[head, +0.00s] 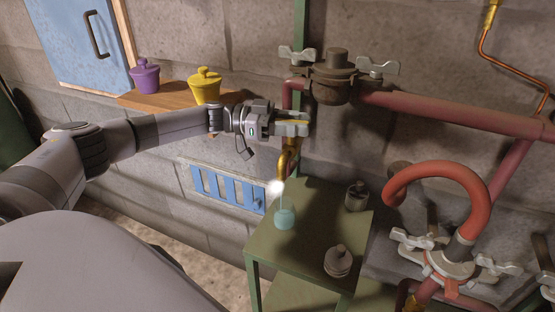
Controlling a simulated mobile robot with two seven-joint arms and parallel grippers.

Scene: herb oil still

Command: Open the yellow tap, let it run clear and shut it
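The yellow tap (288,161) is a brass-coloured spout on the pipework, bending down over a green stand. A thin pale stream (281,198) runs from below its mouth into a small light-blue vessel (285,219) on the stand. A white puff (275,187) shows beside the mouth. My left gripper (307,123) reaches in from the left, just above the spout, its two fingers pointing right with a narrow gap between them. The fingers cover the top of the tap, so its handle and any grip on it are hidden. My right gripper is out of view.
The green stand (262,246) also holds a metal can (356,196) and a grey lidded pot (338,262). Red pipes (440,113) and a clamped bend (436,172) crowd the right. A wooden shelf (150,101) with purple (145,77) and yellow (204,88) jars sits behind my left arm.

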